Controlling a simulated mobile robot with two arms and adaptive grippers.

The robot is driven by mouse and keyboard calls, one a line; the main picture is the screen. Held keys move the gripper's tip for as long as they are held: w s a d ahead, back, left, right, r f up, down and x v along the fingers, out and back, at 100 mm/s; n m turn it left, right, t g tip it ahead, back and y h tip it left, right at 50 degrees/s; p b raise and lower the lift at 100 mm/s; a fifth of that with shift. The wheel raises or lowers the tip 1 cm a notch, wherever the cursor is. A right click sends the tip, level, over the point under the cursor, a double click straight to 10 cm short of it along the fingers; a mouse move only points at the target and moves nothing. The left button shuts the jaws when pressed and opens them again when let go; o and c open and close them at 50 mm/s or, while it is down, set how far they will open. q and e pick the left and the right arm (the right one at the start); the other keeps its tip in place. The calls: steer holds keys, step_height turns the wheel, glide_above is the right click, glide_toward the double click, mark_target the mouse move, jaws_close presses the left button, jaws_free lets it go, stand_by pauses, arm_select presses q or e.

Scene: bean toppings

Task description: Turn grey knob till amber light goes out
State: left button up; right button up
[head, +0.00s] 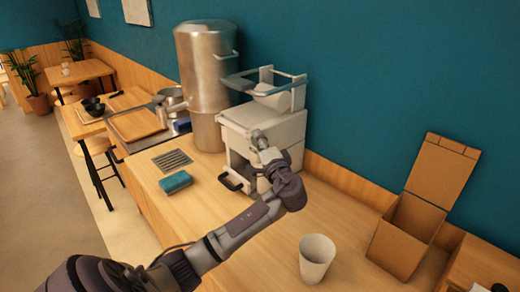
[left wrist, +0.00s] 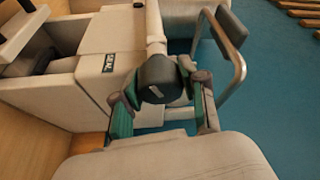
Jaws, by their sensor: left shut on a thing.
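A cream-coloured machine (head: 240,118) stands on the counter against the teal wall. In the left wrist view, a dark grey knob (left wrist: 162,78) with a short pale mark on its face sits on the machine's pale body (left wrist: 95,80). The knob is mostly hidden by the gripper in the head view. I see no lit amber light in either view. My right gripper is not in view.
A tall metal urn (head: 205,70) stands left of the machine. A teal sponge (head: 176,182) and a drain grate (head: 172,160) lie in front. A pale cup (head: 316,258) and an open cardboard box (head: 402,235) stand to the right. Clear counter lies between cup and machine.

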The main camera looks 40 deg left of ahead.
arm_select(q)
steer(key=shift+f, duration=0.15)
steer(key=o, duration=1.1)
steer(key=shift+o, duration=0.2)
steer(key=shift+d, duration=0.1)
steer(key=r+v, duration=0.1)
steer(key=v, duration=1.1)
steer(key=shift+f, duration=0.35)
steer(key=shift+s+f, duration=0.1)
steer(key=shift+s, duration=0.05)
